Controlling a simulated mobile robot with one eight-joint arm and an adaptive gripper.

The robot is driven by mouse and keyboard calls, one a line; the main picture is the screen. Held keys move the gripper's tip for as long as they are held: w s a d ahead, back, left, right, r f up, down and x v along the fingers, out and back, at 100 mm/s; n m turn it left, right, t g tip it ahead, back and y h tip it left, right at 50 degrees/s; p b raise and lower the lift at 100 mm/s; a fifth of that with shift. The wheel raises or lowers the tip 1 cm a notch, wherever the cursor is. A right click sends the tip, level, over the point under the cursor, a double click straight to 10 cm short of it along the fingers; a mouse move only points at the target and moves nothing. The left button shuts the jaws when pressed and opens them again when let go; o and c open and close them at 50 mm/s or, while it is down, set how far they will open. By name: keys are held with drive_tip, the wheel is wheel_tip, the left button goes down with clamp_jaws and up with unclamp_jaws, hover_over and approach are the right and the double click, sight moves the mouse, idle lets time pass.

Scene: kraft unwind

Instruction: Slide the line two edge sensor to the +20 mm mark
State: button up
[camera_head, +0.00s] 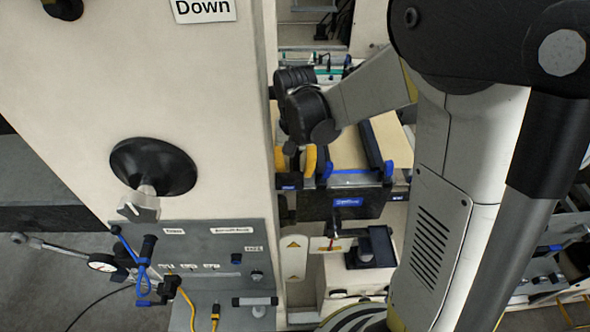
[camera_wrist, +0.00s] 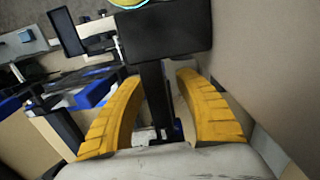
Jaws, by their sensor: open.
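My gripper (camera_head: 297,172) shows in the head view beside the right edge of the pale cabinet, its yellow fingers pointing down. In the wrist view the two yellow fingers (camera_wrist: 160,112) stand wide apart. A dark upright bar (camera_wrist: 155,95) runs between them, under a black box (camera_wrist: 165,30); I cannot tell whether either finger touches the bar. I see no readable sensor name or +20 mm mark, so I cannot tell which part is the line two edge sensor. A black unit with a blue label (camera_head: 347,202) sits just below and right of the fingers in the head view.
The pale cabinet (camera_head: 200,100) stands close at the left, with a black knob (camera_head: 153,166) and a grey panel (camera_head: 230,240). Tools with blue handles (camera_head: 143,275) hang at its lower left. Blue-trimmed parts (camera_wrist: 90,93) lie left of the fingers in the wrist view.

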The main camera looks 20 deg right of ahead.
clamp_jaws()
drive_tip(key=shift+w+d+b, duration=0.2)
drive_tip(key=shift+w, duration=0.3)
drive_tip(key=shift+w+d+b, duration=0.15)
drive_tip(key=shift+w, duration=0.35)
unclamp_jaws()
drive_tip(key=shift+r, duration=0.1)
wheel_tip(320, 180, up, 12)
drive_tip(key=shift+f, duration=0.1)
